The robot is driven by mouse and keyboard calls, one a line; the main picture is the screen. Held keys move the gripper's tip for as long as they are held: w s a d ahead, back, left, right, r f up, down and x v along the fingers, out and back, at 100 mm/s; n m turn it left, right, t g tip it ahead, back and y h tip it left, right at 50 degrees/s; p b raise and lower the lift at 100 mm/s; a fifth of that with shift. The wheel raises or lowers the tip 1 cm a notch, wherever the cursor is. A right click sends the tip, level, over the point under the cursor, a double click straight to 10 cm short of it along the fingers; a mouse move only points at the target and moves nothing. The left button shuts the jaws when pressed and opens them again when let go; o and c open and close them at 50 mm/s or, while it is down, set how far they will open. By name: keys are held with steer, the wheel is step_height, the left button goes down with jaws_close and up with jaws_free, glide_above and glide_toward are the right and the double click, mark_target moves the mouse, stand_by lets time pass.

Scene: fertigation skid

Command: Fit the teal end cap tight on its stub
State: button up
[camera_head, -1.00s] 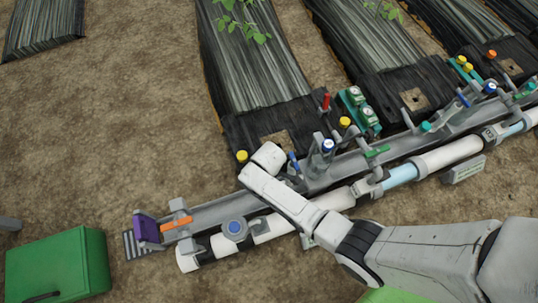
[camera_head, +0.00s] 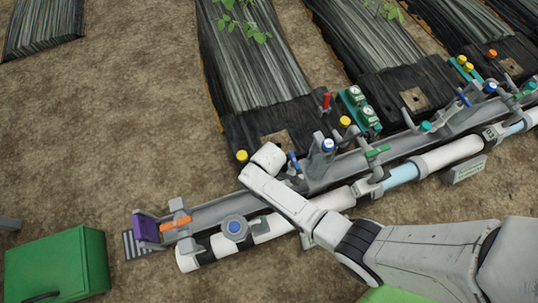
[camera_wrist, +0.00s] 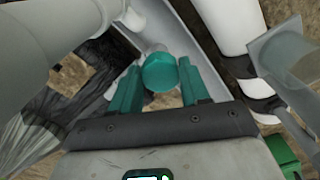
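In the wrist view the teal end cap (camera_wrist: 160,73) is a round teal piece between the tips of my gripper (camera_wrist: 161,76). Its two teal fingers touch or nearly touch the cap on both sides, and it looks held. Just beyond the cap is a pale grey round part (camera_wrist: 156,48); whether this is the stub, and whether the cap touches it, I cannot tell. In the head view my white arm reaches over the left part of the skid and hides the gripper, cap and any stub there.
A grey rail (camera_head: 225,207) runs beside a white pipe (camera_head: 275,228) with a blue-topped fitting (camera_head: 234,228). A blue-capped post (camera_head: 327,147) and a red-handled valve (camera_head: 325,102) stand near my arm. A purple block (camera_head: 145,228) and green box (camera_head: 58,265) are at left.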

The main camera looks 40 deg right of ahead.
steer(key=shift+c, duration=1.4)
steer(key=shift+f+m, duration=0.15)
steer(key=shift+m, duration=1.55)
steer(key=shift+o, duration=1.2)
steer(key=c, duration=0.6)
steer(key=shift+p, duration=0.3)
steer(key=m, duration=0.3)
steer(key=shift+m+p, duration=0.35)
steer(key=shift+m, duration=0.05)
steer(key=shift+d+m, duration=0.1)
steer(key=shift+m, duration=0.9)
